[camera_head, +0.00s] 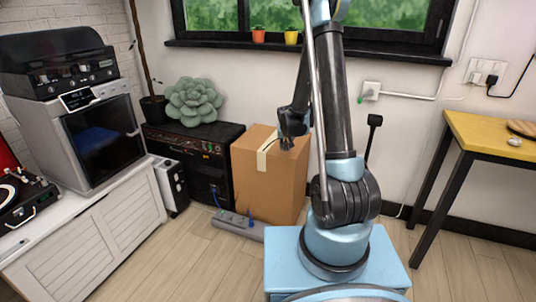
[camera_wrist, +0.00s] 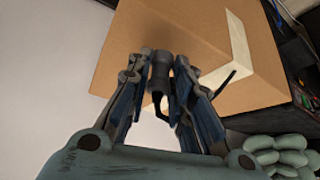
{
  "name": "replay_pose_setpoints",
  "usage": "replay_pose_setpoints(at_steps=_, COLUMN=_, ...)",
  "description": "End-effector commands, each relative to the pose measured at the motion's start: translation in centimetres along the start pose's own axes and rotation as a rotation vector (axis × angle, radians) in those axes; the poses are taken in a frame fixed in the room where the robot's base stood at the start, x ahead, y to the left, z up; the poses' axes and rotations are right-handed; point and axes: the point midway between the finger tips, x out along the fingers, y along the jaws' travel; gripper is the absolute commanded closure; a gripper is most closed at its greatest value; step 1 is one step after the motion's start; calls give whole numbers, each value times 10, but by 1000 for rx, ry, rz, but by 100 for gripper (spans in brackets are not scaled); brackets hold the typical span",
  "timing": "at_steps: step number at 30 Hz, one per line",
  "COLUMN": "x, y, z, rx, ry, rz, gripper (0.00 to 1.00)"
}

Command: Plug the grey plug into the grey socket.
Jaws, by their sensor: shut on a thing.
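My gripper (camera_wrist: 159,68) is shut on a dark grey plug (camera_wrist: 160,78), held between the two fingertips in the wrist view. A short dark cord bends down from the plug. In the head view my gripper (camera_head: 291,136) hangs in front of the cardboard box, and the plug is too small to make out there. A pale wall socket (camera_head: 370,91) is on the wall right of my arm, apart from the gripper. A grey power strip (camera_head: 238,222) lies on the floor before the box. I cannot tell which one is the grey socket.
The cardboard box (camera_head: 268,181) stands close behind my gripper, beside a black cabinet (camera_head: 190,142) bearing a succulent (camera_head: 194,101). A yellow-topped table (camera_head: 495,138) stands at the right, below another wall socket (camera_head: 485,73). The wooden floor in front is mostly clear.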

Motion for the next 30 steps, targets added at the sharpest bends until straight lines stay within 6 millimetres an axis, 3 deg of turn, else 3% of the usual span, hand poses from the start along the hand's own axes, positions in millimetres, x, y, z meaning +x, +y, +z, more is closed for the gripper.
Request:
replay_pose_setpoints(at_steps=1, x=-1, y=18, z=-8, rx=2, ry=1, rz=0, gripper=100)
replay_pose_setpoints(at_steps=6, x=-3, y=60, z=-30, rx=-23, ry=8, rz=-16, gripper=100)
replay_pose_setpoints(at_steps=12, x=-6, y=90, z=-46, rx=-44, ry=13, rz=-28, gripper=100)
replay_pose_setpoints(at_steps=30, x=-6, y=94, z=-49, rx=-53, ry=14, rz=-32, gripper=100)
